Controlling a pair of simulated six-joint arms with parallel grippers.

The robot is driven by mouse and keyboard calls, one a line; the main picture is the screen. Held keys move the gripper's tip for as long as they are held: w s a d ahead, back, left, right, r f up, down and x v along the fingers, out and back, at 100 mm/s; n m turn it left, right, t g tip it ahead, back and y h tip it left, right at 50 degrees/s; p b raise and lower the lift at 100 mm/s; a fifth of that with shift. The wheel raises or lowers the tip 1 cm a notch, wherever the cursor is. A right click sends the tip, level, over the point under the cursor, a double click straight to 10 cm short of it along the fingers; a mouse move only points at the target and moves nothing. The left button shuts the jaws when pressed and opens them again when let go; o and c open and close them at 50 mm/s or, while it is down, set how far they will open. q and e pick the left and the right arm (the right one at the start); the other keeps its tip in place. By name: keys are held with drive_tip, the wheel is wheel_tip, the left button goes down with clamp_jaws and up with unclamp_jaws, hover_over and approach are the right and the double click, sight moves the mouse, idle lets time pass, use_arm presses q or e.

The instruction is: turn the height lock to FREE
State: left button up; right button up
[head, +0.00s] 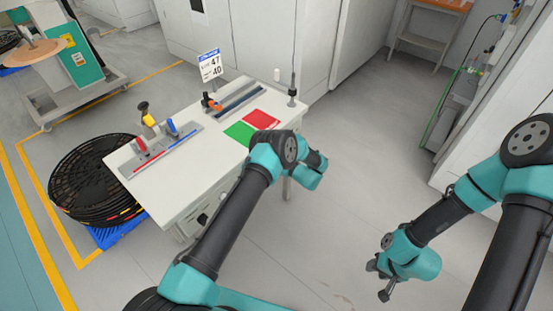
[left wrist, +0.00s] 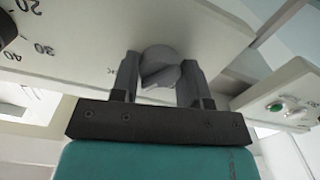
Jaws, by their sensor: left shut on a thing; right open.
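In the left wrist view a round grey knob (left wrist: 160,66), which I take for the height lock, sits on a pale panel (left wrist: 85,35). A raised bar crosses it at a slant. My left gripper (left wrist: 157,82) has one finger on each side of the knob and is shut on it. Most lettering around the knob is hidden, so its setting cannot be read. In the head view my left wrist is at the table's right front corner, and its fingers are hidden. My right gripper (head: 378,280) is open and empty, low over the floor at the right.
A box with a green button (left wrist: 275,107) is right of the knob. Black reels (head: 95,180) stand left. Floor right of the table is clear.

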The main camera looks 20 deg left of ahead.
use_arm(q)
drive_tip(key=n, duration=1.2)
drive_tip(key=shift+n, duration=1.9)
drive_tip(key=o, duration=0.9)
drive_tip(key=shift+d, duration=0.15)
drive_tip(key=v, duration=1.7)
drive_tip(key=shift+s, duration=0.1)
